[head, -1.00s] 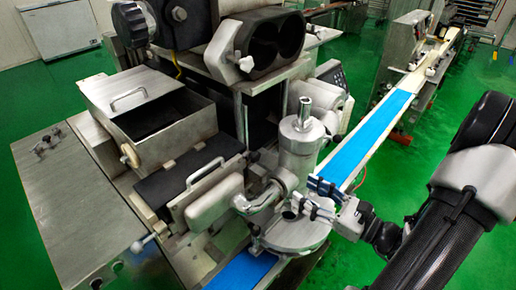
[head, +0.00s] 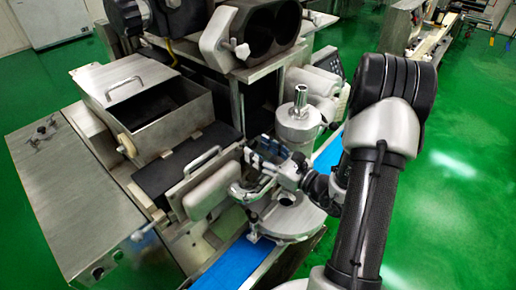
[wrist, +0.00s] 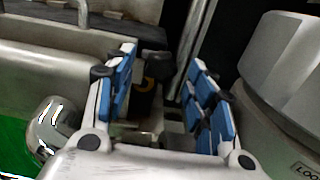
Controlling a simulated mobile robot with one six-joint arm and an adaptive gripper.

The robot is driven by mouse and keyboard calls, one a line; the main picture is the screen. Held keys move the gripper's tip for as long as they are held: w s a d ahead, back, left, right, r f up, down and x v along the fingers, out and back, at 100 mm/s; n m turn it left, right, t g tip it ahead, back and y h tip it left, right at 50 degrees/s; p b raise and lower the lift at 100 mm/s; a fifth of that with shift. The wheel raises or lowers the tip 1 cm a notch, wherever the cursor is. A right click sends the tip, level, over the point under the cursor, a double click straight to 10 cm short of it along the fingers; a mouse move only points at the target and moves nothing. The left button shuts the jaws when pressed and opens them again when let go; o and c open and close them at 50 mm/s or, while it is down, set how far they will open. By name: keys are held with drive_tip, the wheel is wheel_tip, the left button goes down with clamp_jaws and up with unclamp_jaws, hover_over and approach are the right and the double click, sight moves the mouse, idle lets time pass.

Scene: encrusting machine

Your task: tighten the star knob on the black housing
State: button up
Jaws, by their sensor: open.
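The star knob (head: 242,50) is small and pale, on the lower left front of the black housing (head: 272,28) with two round openings, at the top of the head view. My gripper (head: 258,152) is well below the knob and apart from it, between the box with a handle and the upright metal cylinder. In the wrist view my gripper (wrist: 160,88) shows two blue-padded fingers spread apart, with nothing between them. The star knob cannot be made out in the wrist view.
The metal cylinder (head: 299,125) stands close to the right of my gripper. A lidded box with a handle (head: 150,105) is to the left. A blue conveyor belt (head: 232,268) runs below. Green floor (head: 460,180) is open at the right.

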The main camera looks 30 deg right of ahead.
drive_tip(key=shift+w+a, duration=0.2)
drive_tip(key=shift+w, duration=0.35)
drive_tip(key=shift+c, duration=0.6)
